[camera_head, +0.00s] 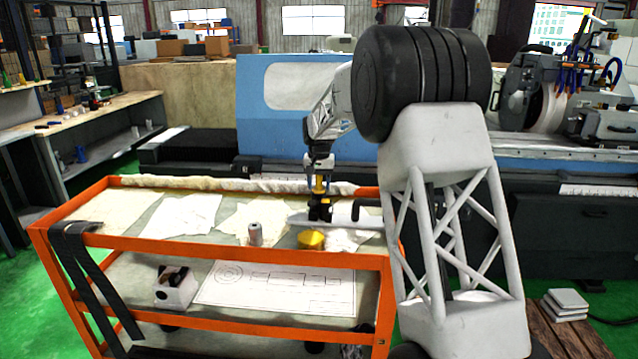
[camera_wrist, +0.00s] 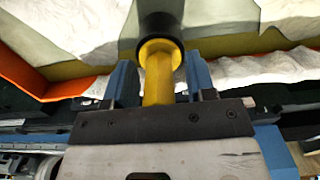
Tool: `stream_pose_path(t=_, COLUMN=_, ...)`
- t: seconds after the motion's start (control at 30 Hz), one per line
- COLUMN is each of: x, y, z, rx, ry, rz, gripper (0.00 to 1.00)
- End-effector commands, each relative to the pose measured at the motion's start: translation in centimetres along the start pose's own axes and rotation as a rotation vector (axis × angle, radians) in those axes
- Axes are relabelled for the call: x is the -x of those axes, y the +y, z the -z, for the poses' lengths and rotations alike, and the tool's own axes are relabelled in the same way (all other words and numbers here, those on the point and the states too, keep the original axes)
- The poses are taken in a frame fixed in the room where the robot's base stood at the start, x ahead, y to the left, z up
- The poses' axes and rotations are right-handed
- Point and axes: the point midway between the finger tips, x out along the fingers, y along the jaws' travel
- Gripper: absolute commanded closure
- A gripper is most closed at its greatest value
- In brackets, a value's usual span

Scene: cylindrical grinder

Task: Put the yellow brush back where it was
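The yellow brush (camera_head: 320,184) is upright below my gripper (camera_head: 320,178) over the right part of the orange cart's top. Its lower end is black (camera_head: 320,210); I cannot tell whether it touches the cart. In the wrist view the yellow handle (camera_wrist: 159,75) runs between the two blue fingers of my gripper (camera_wrist: 161,72). The black end (camera_wrist: 160,25) points away from the wrist.
The orange cart (camera_head: 215,243) holds pale cloths, a grey cylinder (camera_head: 255,234) and a yellow lump (camera_head: 311,239) near its front edge. A lower shelf bears a drawing sheet (camera_head: 275,288) and a white box (camera_head: 176,287). The blue grinder (camera_head: 262,112) stands behind.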

Motion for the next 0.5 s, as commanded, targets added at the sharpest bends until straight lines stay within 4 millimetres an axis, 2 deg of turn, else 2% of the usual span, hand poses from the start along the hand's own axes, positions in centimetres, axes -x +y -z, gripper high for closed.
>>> stream_pose_path(t=0.27, x=0.1, y=0.0, z=0.0, rx=0.0, ry=0.0, rz=0.0, gripper=0.49)
stream_pose_path(t=0.5, x=1.4, y=0.0, z=0.0, rx=0.0, ry=0.0, rz=0.0, gripper=0.49)
